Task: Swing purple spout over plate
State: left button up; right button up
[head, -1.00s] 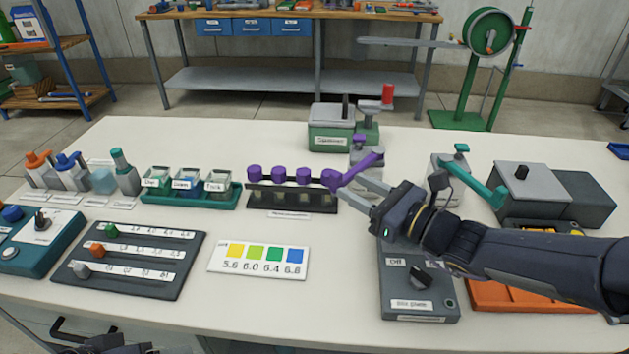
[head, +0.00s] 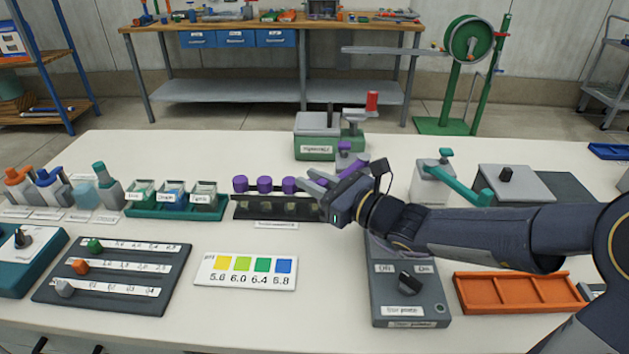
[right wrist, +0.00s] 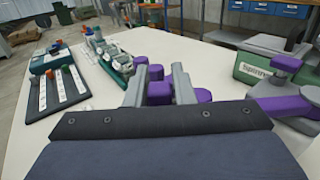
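The purple spout (head: 353,169) reaches from a grey dispenser with a purple knob (head: 343,146) toward the right end of the black rack. My right gripper hides its outer part in the head view. In the right wrist view the spout (right wrist: 282,104) runs in from the right, and a purple block by the right finger may be its tip. My right gripper (head: 308,184) is open, its fingers beside the rack's last purple caps; a cap shows between them in the wrist view (right wrist: 157,92). The grey stir plate (head: 408,310) stands in front, partly hidden by my wrist. My left gripper is out of view.
The black rack (head: 262,208) holds purple-capped vials close to my fingers. A grey dispenser with a teal spout (head: 460,185) stands right of my wrist. An orange tray (head: 520,292) lies below my forearm. A colour card (head: 246,271) lies front left, with bare table around it.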

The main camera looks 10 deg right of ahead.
aim_at(328, 184)
grip_shut()
jog(key=shift+s+d+r+p, duration=0.15)
jog(key=shift+d+p, duration=0.1)
jog(key=shift+p, duration=0.2)
jog(key=s+d+n+g+y+p, duration=0.1)
jog(key=n+g+y+p, duration=0.1)
jog(key=shift+s+d+r+p, duration=0.1)
jog(key=shift+s+d+p, duration=0.25)
jog(key=shift+s+d+n+g+y+p, duration=0.3)
jog(key=shift+s+d+n+g+y, duration=0.1)
jog(key=shift+g, duration=0.3)
jog(key=shift+s+f, duration=0.15)
jog(key=shift+f, duration=0.1)
